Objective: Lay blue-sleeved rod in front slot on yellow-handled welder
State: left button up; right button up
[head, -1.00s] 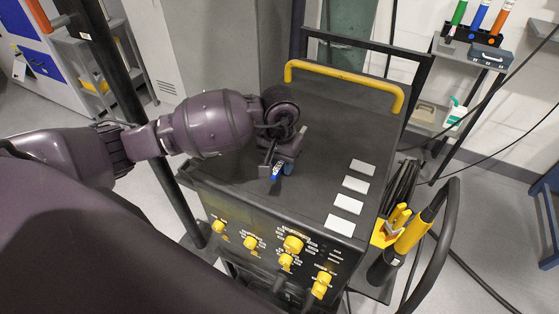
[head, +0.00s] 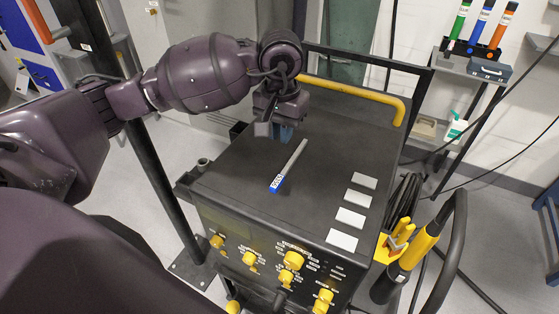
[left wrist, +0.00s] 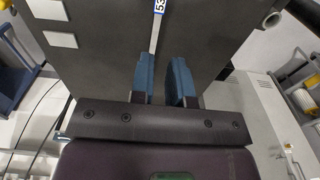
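The blue-sleeved rod (head: 291,163), a thin grey rod with a labelled blue sleeve at its near end, lies slantwise on the dark top of the yellow-handled welder (head: 235,178). It also shows in the left wrist view (left wrist: 154,36), running toward my fingers. My left gripper (head: 286,134) is at the rod's far end, apparently above the welder top. I cannot make out a marked front slot. My right gripper is not in view.
Several white plates (head: 350,217) lie in a row along the welder's right side. A yellow handle (head: 355,95) spans its back. A yellow torch (head: 418,247) hangs at its right. Yellow knobs (head: 292,260) line the front panel. The top between rod and plates is clear.

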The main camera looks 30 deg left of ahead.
pick_arm(q)
jog(key=d+r+n+g+h+b, duration=0.1)
jog(key=d+r+n+g+h, duration=0.25)
jog(key=d+r+h, duration=0.75)
jog(key=w+r+n+t+h, duration=0.75)
jog(key=w+n+t, duration=0.4)
jog(key=n, duration=0.25)
jog(key=w+a+f+n+t+y+b, duration=0.1)
jog(key=w+a+f+n+t+y, duration=0.2)
jog(key=w+a+n+t+y, duration=0.45)
jog(key=n+g+y, duration=0.9)
jog(key=n+g, duration=0.2)
jog(key=g, duration=0.5)
send_near(293, 159)
notch_tip(293, 159, down, 3)
jog(key=shift+s+r, duration=0.1)
jog(key=shift+r, duration=0.05)
jog(key=shift+d+f, duration=0.2)
jog(key=shift+f, duration=0.75)
jog(key=shift+d+f, duration=0.2)
jog(key=shift+f, duration=0.7)
jog(key=shift+d+f, duration=0.25)
jog(key=shift+f, duration=0.7)
grip_shut()
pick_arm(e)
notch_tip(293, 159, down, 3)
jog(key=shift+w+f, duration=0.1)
